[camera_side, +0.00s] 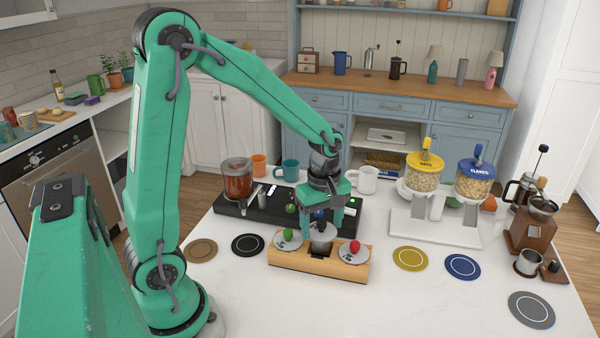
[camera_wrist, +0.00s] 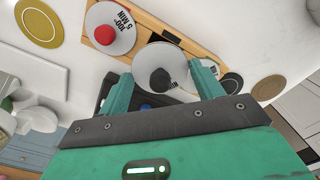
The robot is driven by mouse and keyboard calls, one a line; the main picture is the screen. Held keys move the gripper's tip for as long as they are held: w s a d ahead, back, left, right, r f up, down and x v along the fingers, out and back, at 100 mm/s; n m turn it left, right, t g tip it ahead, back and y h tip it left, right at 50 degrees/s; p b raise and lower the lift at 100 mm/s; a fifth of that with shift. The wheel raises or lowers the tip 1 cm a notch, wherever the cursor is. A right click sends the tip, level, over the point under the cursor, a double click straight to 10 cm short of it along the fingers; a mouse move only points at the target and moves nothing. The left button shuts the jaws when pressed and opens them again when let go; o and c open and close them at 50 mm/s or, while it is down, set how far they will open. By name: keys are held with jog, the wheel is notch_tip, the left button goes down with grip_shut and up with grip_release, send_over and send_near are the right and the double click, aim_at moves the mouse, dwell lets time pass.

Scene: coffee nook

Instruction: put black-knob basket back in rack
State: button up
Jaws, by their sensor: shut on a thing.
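The wooden rack (camera_side: 300,265) stands at the front middle of the white counter. A green-knob basket (camera_side: 288,240) sits in its left end and a red-knob basket (camera_side: 353,249) in its right end. My gripper (camera_side: 321,228) points down over the middle of the rack, shut on the black-knob basket (camera_side: 321,241), with a finger on each side of its pale lid. A dark opening shows below that basket; its lower part is hidden, so I cannot tell how deep it sits. In the wrist view the black knob (camera_wrist: 161,80) lies between the fingers, beside the red-knob basket (camera_wrist: 110,30).
A black appliance (camera_side: 258,209) with a red-filled jar (camera_side: 237,182) stands behind the rack. A white dispenser stand (camera_side: 440,230) is to the right. Flat coasters (camera_side: 410,258) lie around the rack. The counter in front is clear.

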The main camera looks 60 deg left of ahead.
jog(key=shift+f, duration=2.35)
dwell(2.1)
jog(key=o, duration=1.1)
jog(key=shift+c, duration=0.2)
jog(key=shift+r, duration=3.95)
